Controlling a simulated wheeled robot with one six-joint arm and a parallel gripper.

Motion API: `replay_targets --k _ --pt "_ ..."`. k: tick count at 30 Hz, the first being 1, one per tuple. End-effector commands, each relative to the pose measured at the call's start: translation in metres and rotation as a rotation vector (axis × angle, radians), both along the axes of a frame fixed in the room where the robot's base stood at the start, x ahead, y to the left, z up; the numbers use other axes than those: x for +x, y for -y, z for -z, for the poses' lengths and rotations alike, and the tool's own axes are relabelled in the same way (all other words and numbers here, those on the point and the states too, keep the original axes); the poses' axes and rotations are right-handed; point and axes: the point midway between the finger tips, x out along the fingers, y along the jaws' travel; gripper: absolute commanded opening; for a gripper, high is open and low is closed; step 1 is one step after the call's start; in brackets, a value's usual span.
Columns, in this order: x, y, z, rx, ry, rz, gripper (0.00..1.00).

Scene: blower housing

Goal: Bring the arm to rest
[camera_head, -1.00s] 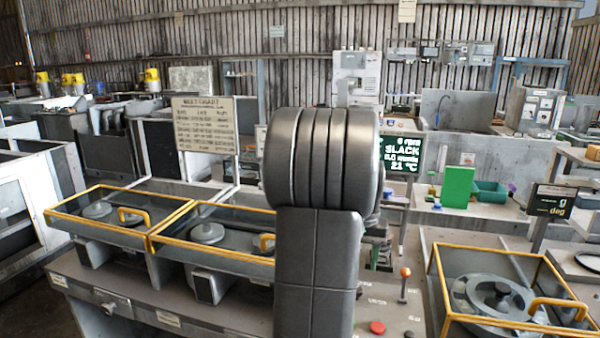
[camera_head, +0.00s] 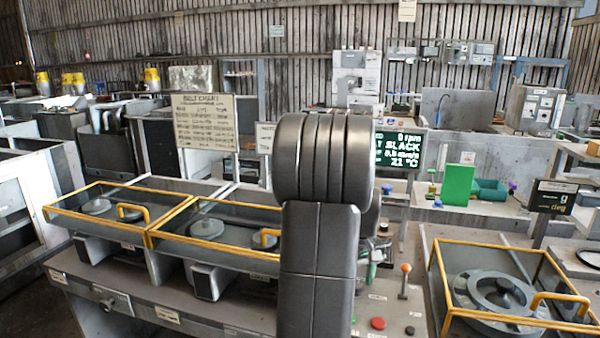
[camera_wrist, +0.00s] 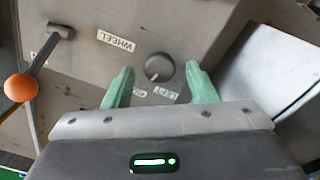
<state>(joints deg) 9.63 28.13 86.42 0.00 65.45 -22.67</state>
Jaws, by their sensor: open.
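My gripper (camera_wrist: 158,85) shows in the wrist view with two green fingers spread apart and nothing between them. Beyond the fingertips is a panel with a dark round knob (camera_wrist: 159,67) and an orange-tipped lever (camera_wrist: 20,87) at the left. Labels on the panel include one that reads WHEEL (camera_wrist: 116,41). In the head view my dark arm stands upright in the middle and hides most of my gripper and part of the panel behind it.
Yellow-framed glass covers (camera_head: 215,235) stand left of my arm, another yellow-framed cover (camera_head: 505,290) to the right. A red button (camera_head: 378,323) and orange-tipped lever (camera_head: 404,280) sit on the bench panel. A belt chart (camera_head: 205,122) and a lit display (camera_head: 400,149) stand behind.

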Motion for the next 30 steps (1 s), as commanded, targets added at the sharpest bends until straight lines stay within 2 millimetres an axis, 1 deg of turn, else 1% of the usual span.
replay_targets --k 20,21,27,30 --pt "-0.001 -0.002 0.002 -0.001 0.001 -0.550 0.52" --pt "0.000 -0.002 -0.012 -0.003 0.006 -0.546 0.52" --pt "0.000 -0.002 -0.052 -0.002 0.005 -0.542 0.52" --pt "0.000 -0.002 -0.068 -0.001 0.002 -0.541 0.52"
